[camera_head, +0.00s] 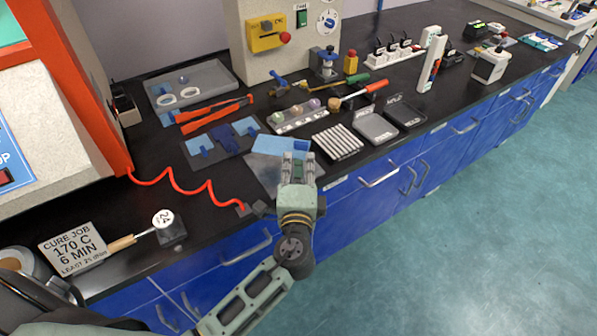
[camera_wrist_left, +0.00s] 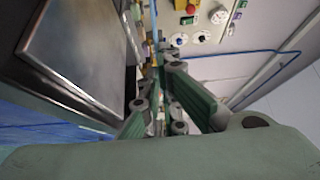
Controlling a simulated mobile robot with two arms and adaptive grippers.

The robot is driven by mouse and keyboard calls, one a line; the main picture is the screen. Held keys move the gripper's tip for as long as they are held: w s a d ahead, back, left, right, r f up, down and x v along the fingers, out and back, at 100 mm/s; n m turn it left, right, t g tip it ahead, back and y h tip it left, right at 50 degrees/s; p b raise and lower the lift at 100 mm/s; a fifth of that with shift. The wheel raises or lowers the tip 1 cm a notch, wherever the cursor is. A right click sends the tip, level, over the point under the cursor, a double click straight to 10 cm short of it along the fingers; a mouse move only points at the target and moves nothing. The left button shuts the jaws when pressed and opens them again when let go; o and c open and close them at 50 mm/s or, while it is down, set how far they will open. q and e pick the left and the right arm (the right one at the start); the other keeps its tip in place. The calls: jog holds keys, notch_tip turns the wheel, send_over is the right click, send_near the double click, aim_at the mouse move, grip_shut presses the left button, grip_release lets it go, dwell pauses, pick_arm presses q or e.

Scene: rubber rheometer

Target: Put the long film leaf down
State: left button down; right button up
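The long film leaf (camera_head: 268,144) is a light blue sheet at my left gripper's fingertips, reaching left from them in the head view. In the left wrist view it appears as a thin blue band, nearly edge-on, between the fingers (camera_wrist_left: 160,85). My left gripper (camera_head: 298,160) seems shut on it, above a grey metal plate (camera_head: 262,175) at the bench's front edge. That plate also shows large in the wrist view (camera_wrist_left: 80,45). The fingers hide part of the leaf, and its gap to the plate is unclear. My right gripper is out of view.
A dark mat with blue pieces (camera_head: 222,137) lies to the left and metal bars (camera_head: 337,142) to the right. Behind are a sample tray (camera_head: 297,117) and orange-handled tools (camera_head: 213,112). A coiled red cord (camera_head: 180,187) crosses the bench at left.

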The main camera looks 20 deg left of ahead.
pick_arm(q)
notch_tip(320, 180, down, 4)
jog(key=shift+r, duration=0.2)
jog(key=shift+b, duration=0.3)
jog(key=shift+f+b, duration=0.6)
